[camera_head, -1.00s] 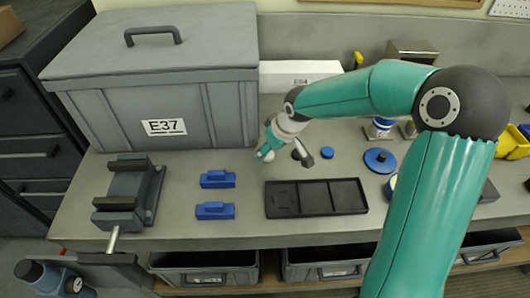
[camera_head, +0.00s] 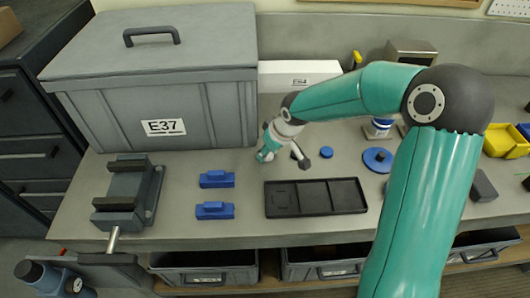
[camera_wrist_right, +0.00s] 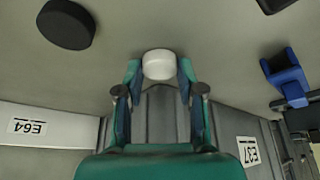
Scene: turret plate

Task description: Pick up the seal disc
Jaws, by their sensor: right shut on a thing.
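My right gripper (camera_head: 264,155) is low over the bench, in front of the grey bin and left of a black disc. In the right wrist view, its two fingers (camera_wrist_right: 160,72) are closed on the sides of a white disc (camera_wrist_right: 160,64), which I take to be the seal disc. In the head view the gripper mostly hides this disc. I cannot tell whether the disc still touches the bench. My left gripper is not in view.
A black compartment tray (camera_head: 316,213) lies in front. Two blue blocks (camera_head: 216,179) and a vise (camera_head: 128,195) are left. A large lidded bin (camera_head: 160,105) stands behind.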

